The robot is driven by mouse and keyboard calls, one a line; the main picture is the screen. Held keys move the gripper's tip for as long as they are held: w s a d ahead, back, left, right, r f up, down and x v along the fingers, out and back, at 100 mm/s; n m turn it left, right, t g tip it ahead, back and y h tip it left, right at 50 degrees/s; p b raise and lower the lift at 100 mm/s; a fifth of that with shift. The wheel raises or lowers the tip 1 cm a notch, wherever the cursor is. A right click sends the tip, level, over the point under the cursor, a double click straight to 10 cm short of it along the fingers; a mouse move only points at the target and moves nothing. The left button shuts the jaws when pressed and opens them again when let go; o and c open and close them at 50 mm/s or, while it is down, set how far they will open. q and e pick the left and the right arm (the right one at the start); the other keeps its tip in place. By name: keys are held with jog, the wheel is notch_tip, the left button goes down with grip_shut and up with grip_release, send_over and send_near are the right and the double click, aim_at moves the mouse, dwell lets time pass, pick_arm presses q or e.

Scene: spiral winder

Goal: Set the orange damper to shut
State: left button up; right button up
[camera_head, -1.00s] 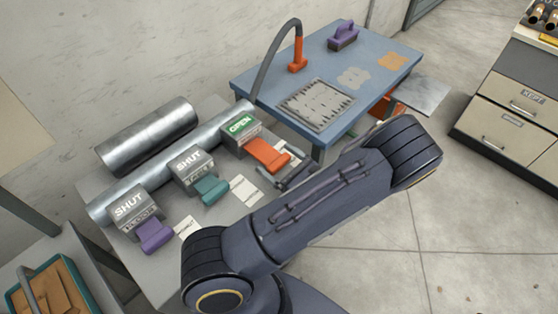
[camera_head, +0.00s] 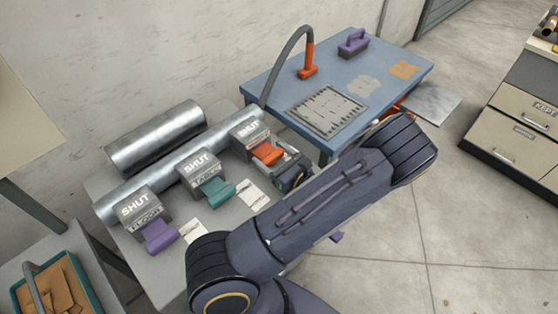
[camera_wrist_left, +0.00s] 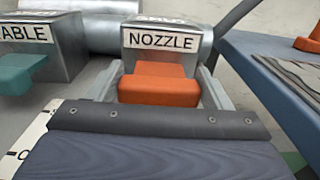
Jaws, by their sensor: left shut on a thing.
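The orange damper (camera_head: 267,153) is the right-hand one of three on the duct pipe. Its grey box (camera_head: 249,131) shows the word SHUT on top, and its orange handle sits pushed in close to the box. In the left wrist view the orange handle (camera_wrist_left: 158,84) lies below a NOZZLE label. My left gripper (camera_head: 279,158) is shut on this handle, with a pale finger along each side. The lower part of the handle is hidden behind my wrist. My right gripper is not in view.
The teal damper (camera_head: 215,190) and purple damper (camera_head: 158,235) also read SHUT. A blue table (camera_head: 300,85) behind holds a grey slatted panel (camera_head: 328,110), an orange-based hose (camera_head: 308,62) and a purple-handled block (camera_head: 353,43). Open floor lies to the right.

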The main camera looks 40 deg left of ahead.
pick_arm(q)
jog(key=shift+a, duration=0.15)
jog(key=o, duration=1.4)
jog(key=shift+a, duration=0.15)
jog(key=shift+d, duration=0.2)
jog(key=d, duration=0.5)
jog(key=d+b, duration=0.1)
jog(key=d, duration=0.1)
jog(key=shift+s+d, duration=0.3)
jog(key=shift+d, duration=0.1)
